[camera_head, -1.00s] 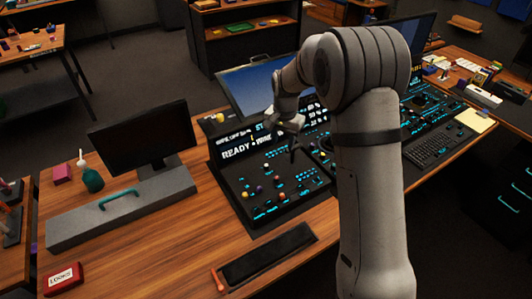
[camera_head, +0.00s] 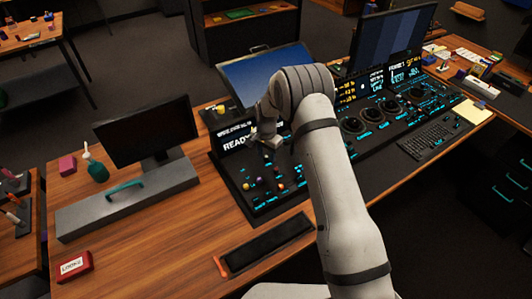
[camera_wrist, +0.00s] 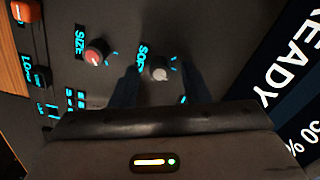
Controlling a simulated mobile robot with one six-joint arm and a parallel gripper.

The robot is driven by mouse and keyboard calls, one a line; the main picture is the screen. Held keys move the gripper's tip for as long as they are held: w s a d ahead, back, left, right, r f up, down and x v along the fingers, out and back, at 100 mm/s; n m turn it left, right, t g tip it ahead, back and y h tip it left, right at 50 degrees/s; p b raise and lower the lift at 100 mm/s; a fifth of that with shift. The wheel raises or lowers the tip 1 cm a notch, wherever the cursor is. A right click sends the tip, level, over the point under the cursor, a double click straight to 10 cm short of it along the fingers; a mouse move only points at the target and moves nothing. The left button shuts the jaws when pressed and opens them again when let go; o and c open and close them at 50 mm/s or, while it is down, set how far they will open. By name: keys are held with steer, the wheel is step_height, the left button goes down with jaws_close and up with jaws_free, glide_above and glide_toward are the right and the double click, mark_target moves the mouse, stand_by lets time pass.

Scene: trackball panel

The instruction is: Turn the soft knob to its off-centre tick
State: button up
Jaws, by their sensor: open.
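The soft knob (camera_wrist: 159,73) is a dark round knob with a pale grey cap, beside a partly covered cyan label reading "SOF". Short cyan tick marks show at its upper right in the wrist view; I cannot tell where its pointer sits. My gripper (camera_wrist: 160,80) is open, with one dark finger on each side of the knob and a gap visible on both sides. In the head view my gripper (camera_head: 270,141) is over the left part of the control panel (camera_head: 236,187), and the soft knob cannot be picked out there.
The size knob (camera_wrist: 96,52), with a red cap, stands left of the soft knob. An orange-capped control (camera_wrist: 25,11) is farther left. The lit READY screen (camera_wrist: 290,60) is at the right. A dark monitor (camera_head: 145,130) stands left of the panel.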

steer(key=shift+f, duration=0.2)
steer(key=shift+c, duration=0.2)
jaws_close()
steer(key=shift+n+b, duration=0.3)
steer(key=shift+b, duration=0.1)
